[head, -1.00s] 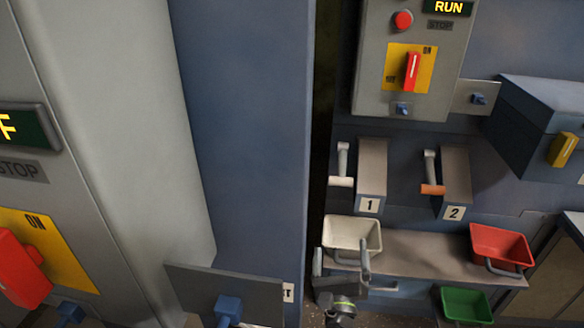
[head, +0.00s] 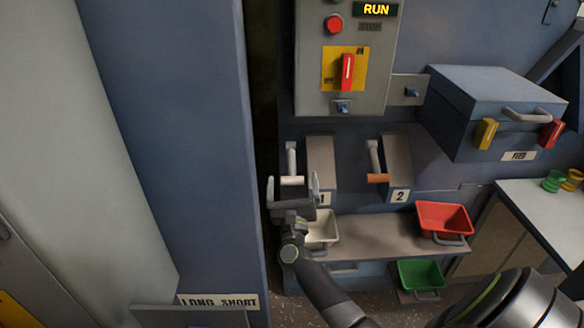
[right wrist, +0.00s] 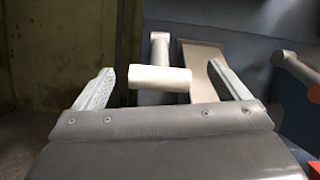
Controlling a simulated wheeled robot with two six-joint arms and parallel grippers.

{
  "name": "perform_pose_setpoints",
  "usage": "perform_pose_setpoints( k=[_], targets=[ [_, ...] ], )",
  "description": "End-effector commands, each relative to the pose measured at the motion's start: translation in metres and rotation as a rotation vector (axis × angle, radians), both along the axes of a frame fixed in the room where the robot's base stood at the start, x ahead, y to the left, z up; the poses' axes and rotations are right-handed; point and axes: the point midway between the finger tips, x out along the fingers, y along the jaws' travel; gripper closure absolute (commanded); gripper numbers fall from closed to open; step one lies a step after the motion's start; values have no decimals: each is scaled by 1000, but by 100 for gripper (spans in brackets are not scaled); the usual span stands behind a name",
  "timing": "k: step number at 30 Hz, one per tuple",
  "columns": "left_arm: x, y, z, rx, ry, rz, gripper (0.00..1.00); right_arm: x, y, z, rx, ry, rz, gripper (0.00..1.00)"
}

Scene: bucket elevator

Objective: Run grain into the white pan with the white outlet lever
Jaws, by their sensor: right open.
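The white outlet lever (head: 292,181) hangs from its arm beside chute 1, with its white crossbar grip level. In the right wrist view the white grip (right wrist: 160,78) lies between my two open fingers, clear of both. My right gripper (head: 292,190) is open just in front of and around the lever's grip. The white pan (head: 322,230) sits on the shelf below chute 1, partly hidden behind my right gripper and arm. No grain shows in the visible part. My left gripper is not in view.
The orange lever (head: 377,178) of chute 2 is to the right. A red pan (head: 444,220) sits on the shelf (head: 385,238), and a green pan (head: 420,275) is lower down. The control panel (head: 345,55) above reads RUN. A blue column (head: 180,120) stands close on the left.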

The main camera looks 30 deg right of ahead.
Motion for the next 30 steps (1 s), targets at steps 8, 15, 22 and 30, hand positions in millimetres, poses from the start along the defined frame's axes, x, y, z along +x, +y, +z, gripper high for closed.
perform_pose_setpoints(
  k=[8,15,22,30],
  targets=[
    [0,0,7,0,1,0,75,24,-15,12,-2,1,0,5],
    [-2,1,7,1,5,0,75,27,-17,12,-1,0,0,5],
    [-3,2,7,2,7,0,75,26,-17,12,-1,1,1,24],
    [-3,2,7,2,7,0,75,26,-16,12,-1,1,1,59]
  ],
)
